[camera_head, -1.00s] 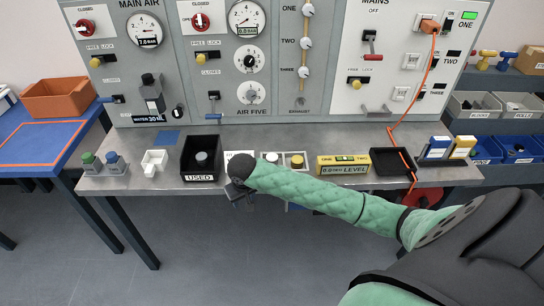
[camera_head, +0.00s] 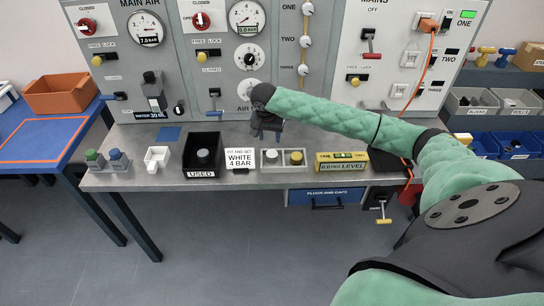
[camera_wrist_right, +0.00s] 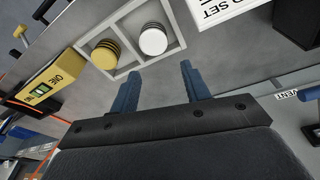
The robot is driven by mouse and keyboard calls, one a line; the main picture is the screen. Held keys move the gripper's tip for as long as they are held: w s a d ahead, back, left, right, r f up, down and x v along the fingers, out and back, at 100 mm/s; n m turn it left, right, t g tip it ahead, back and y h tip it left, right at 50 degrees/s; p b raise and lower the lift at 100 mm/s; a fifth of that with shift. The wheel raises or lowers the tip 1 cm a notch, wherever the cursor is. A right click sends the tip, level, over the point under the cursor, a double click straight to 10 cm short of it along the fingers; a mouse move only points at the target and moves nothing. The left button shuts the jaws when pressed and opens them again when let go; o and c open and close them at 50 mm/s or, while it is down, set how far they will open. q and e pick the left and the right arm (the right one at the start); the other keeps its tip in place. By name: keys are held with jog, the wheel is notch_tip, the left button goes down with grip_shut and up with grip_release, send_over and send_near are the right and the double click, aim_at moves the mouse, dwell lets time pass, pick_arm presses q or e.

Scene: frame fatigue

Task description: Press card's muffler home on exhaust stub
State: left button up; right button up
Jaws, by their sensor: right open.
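The card (camera_head: 240,159) reads "FIT AND SET WHITE 4 BAR" and stands on the bench. To its right is a two-part tray (camera_wrist_right: 177,28). The white ribbed muffler (camera_head: 270,156) is in its left part and a yellow one (camera_head: 296,158) in its right part. In the wrist view the white muffler (camera_wrist_right: 153,40) and yellow muffler (camera_wrist_right: 105,54) lie just beyond my fingertips. My right gripper (camera_head: 265,132) is open and empty, above and behind the tray, apart from both mufflers. The exhaust stub cannot be made out; my right arm covers that part of the panel. My left gripper is out of view.
A black box (camera_head: 202,172) marked "USED" holds a grey piece left of the card. A yellow level (camera_head: 341,161) lies right of the tray. The air panel (camera_head: 180,90) rises behind the bench. An orange cable (camera_head: 426,70) hangs at right.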

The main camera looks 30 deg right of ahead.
aim_at(272, 153)
jog(key=m, duration=0.1)
jog(key=f+m, duration=0.1)
jog(key=m, duration=0.1)
jog(key=shift+s+d+f, duration=0.1)
jog(key=shift+s+f, duration=0.05)
jog(key=shift+s, duration=0.15)
jog(key=shift+f+m+g+y, duration=0.3)
jog(key=shift+m, duration=0.1)
notch_tip(272, 153, down, 2)
jog(key=shift+d+f+p, duration=0.1)
jog(key=shift+d+p, duration=0.05)
jog(key=shift+p, duration=0.4)
jog(key=shift+f+p, duration=0.35)
notch_tip(272, 153, down, 4)
jog(key=shift+r+p, duration=0.25)
jog(key=shift+p, duration=0.75)
jog(key=shift+d+f, duration=0.1)
jog(key=shift+f, duration=0.45)
jog(key=c, duration=0.6)
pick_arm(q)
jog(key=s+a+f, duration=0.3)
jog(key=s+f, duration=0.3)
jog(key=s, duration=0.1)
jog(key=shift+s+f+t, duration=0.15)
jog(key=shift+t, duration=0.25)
pick_arm(e)
jog(key=shift+c, duration=0.2)
